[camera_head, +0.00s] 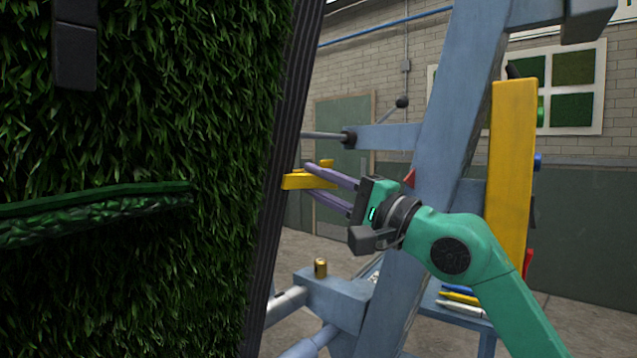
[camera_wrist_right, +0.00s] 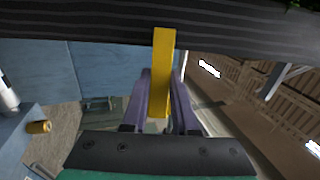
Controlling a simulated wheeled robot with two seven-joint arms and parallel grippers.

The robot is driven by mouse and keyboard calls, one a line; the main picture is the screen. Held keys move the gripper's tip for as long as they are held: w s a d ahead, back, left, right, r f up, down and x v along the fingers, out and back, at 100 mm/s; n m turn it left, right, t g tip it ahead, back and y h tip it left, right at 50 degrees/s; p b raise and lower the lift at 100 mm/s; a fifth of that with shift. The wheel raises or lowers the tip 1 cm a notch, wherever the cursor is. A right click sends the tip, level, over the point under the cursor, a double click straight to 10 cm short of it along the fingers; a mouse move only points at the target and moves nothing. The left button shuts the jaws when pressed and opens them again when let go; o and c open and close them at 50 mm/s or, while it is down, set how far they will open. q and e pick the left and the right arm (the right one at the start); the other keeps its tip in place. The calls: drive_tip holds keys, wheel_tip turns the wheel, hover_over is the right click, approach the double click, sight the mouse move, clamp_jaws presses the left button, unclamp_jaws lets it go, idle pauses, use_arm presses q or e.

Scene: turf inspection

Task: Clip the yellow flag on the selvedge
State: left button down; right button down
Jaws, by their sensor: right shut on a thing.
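The yellow flag (camera_head: 300,181) is gripped between the purple fingers of my right gripper (camera_head: 325,188). In the right wrist view the flag (camera_wrist_right: 163,75) stands between the fingers (camera_wrist_right: 162,105), and its far end overlaps the dark ribbed selvedge (camera_wrist_right: 80,30). In the head view the selvedge (camera_head: 285,120) is the dark strip down the right edge of the green turf (camera_head: 215,130). The flag's left end is right beside that strip; I cannot tell whether it touches or is clipped on. My left gripper is not in view.
A blue-grey frame (camera_head: 450,100) with a yellow post (camera_head: 512,180) stands behind my right arm. A small gold can (camera_head: 320,268) sits on a lower ledge. A green fold or flap (camera_head: 100,205) juts from the turf. A dark block (camera_head: 75,50) hangs at upper left.

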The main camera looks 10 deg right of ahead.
drive_tip(key=shift+s+a, duration=0.1)
drive_tip(key=shift+a, duration=0.05)
drive_tip(key=shift+s+a, duration=0.35)
drive_tip(key=shift+a, duration=0.15)
idle(0.6)
idle(0.3)
drive_tip(key=c, duration=0.6)
unclamp_jaws()
drive_tip(key=shift+s+d, duration=0.1)
drive_tip(key=shift+s, duration=0.05)
